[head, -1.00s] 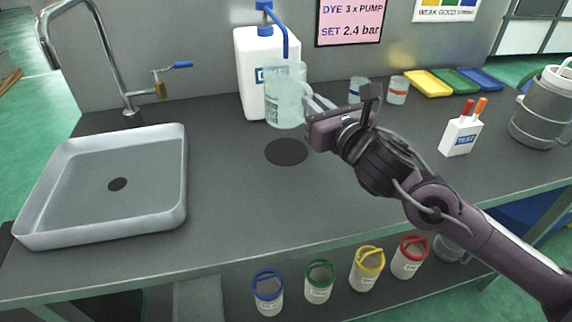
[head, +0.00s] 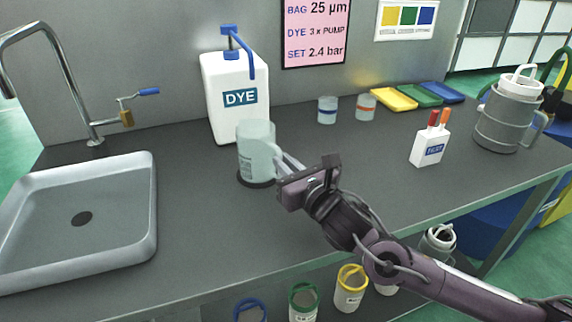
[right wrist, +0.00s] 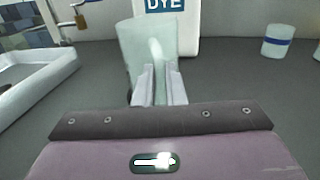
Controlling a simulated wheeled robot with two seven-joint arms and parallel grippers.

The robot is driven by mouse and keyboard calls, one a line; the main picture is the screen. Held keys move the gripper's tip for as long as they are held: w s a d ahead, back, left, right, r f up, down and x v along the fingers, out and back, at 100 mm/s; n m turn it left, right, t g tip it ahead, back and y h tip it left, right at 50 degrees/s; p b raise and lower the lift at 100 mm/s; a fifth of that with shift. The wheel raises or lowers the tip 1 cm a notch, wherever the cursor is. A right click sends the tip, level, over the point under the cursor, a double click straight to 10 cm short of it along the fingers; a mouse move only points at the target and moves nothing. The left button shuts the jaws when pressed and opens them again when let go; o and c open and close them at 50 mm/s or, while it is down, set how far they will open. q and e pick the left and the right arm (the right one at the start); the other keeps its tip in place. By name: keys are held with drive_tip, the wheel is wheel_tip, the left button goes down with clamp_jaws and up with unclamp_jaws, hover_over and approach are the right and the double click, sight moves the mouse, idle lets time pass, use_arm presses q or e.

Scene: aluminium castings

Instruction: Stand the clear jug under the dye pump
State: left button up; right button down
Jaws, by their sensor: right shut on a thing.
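The clear jug (head: 257,148) is upright over a dark round mark (head: 243,182) on the bench, in front of the white dye bottle (head: 232,118). The blue dye pump (head: 230,45) tops the bottle, and its spout tube hangs above the jug. The jug's base covers most of the mark; I cannot tell whether it touches the bench. My right gripper (head: 284,166) is shut on the jug's handle, to the right of its body. The right wrist view shows the jug (right wrist: 142,45) and the fingers at the handle. My left gripper is not in view.
A sink basin (head: 145,215) with a tap (head: 75,85) is at left. Two small cups (head: 327,110), coloured trays (head: 394,99), a test-strip box (head: 429,149) and a grey lidded jug (head: 506,115) stand at right. Lidded pots (head: 350,290) sit below the bench.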

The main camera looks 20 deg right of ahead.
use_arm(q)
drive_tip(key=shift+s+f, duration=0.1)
